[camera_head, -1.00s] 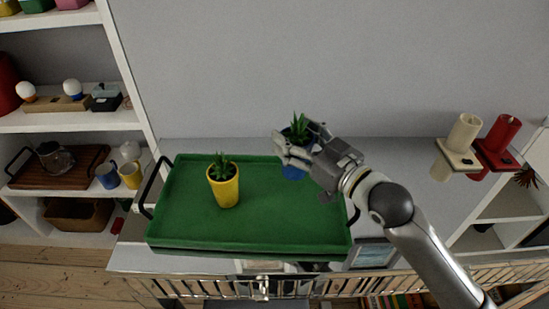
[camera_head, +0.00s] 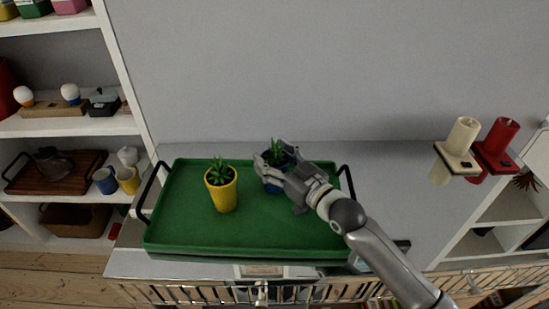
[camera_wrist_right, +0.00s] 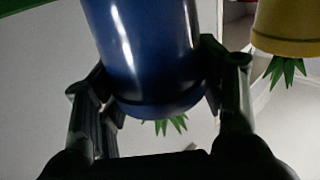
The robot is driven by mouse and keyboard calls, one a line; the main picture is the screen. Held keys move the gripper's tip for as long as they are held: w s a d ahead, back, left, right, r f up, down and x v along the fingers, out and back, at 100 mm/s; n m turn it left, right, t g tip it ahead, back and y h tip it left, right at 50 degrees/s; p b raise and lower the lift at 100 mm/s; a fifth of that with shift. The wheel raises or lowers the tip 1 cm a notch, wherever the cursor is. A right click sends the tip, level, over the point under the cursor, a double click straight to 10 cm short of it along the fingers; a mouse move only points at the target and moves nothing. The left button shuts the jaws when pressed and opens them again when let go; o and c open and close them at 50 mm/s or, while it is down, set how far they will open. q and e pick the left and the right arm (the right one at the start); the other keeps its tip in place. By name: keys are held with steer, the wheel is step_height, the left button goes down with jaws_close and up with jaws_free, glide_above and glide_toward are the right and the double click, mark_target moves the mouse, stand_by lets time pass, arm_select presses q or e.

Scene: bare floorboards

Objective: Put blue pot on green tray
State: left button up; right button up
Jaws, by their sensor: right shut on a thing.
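The blue pot (camera_head: 273,187) with a green plant (camera_head: 277,152) shows partly behind my right gripper (camera_head: 272,170) in the head view. My right gripper is shut on it, over the right part of the green tray (camera_head: 190,235). In the wrist view the blue pot (camera_wrist_right: 148,55) sits between the two fingers of the right gripper (camera_wrist_right: 160,95). I cannot tell whether the pot's base touches the tray. A yellow pot (camera_head: 223,193) with a plant stands on the tray, left of the blue pot, and also shows in the wrist view (camera_wrist_right: 288,25). My left gripper is not in view.
The tray has dark handles and lies on a pale surface (camera_head: 395,210) against the wall. A cream candle (camera_head: 463,135) and a red candle (camera_head: 501,136) are on holders at the right. White shelves (camera_head: 60,125) with small items stand at the left. The tray's front is clear.

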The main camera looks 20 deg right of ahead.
mark_target(285, 166)
steer(key=o, duration=1.3)
steer(key=shift+f, duration=0.1)
steer(key=shift+o, duration=0.2)
steer(key=shift+s+d, duration=0.1)
steer(key=shift+s, duration=0.1)
steer(key=p+v, duration=0.1)
steer(key=v, duration=0.1)
steer(key=p+v, duration=0.1)
steer(key=v, duration=0.2)
steer(key=shift+s+d+r, duration=0.15)
steer(key=shift+s+r, duration=0.05)
steer(key=shift+s, duration=0.1)
steer(key=shift+s+d+p, duration=0.25)
steer(key=shift+s+p, duration=0.1)
steer(key=shift+s, duration=0.3)
